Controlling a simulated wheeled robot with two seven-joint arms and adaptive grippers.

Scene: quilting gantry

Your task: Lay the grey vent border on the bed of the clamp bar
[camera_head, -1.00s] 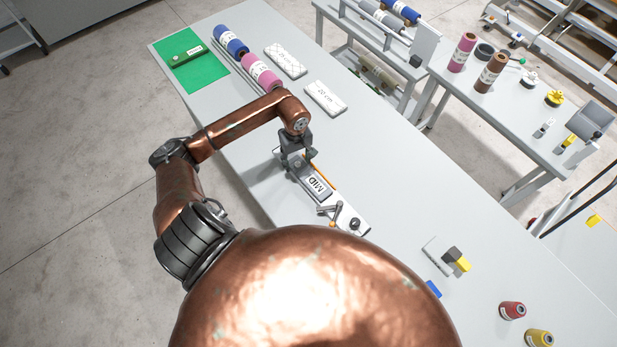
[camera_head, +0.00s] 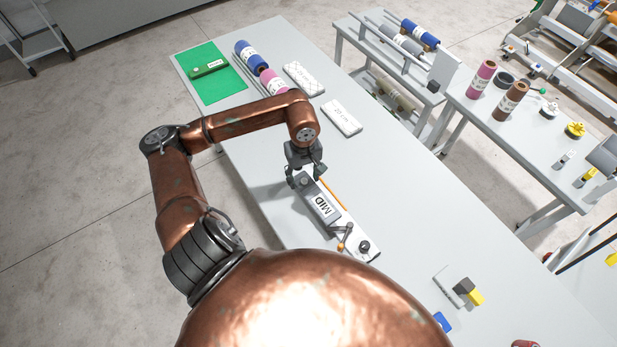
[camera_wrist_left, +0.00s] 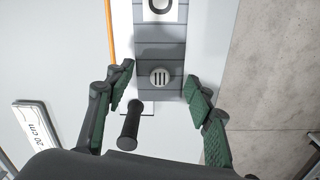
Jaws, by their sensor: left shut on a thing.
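The grey vent border (camera_head: 312,196) is a segmented strip with a white "MID" label. It lies lengthwise over the pale bed of the clamp bar (camera_head: 372,257), whose lever (camera_head: 347,230) and dark knob stand at the near end. My left gripper (camera_head: 305,172) is shut on the border's far part. In the left wrist view the fingers (camera_wrist_left: 158,78) flank the grey border (camera_wrist_left: 160,55), which carries a round three-barred disc. Whether the border touches the bed cannot be told. My right gripper is not in view.
An orange stick (camera_head: 332,193) lies along the clamp bar. A "20 cm" block (camera_head: 342,118), another white block (camera_head: 303,78), spools (camera_head: 273,82) and a green mat (camera_head: 215,90) sit farther up the table. A black-and-yellow item (camera_head: 467,288) lies right. The table between is clear.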

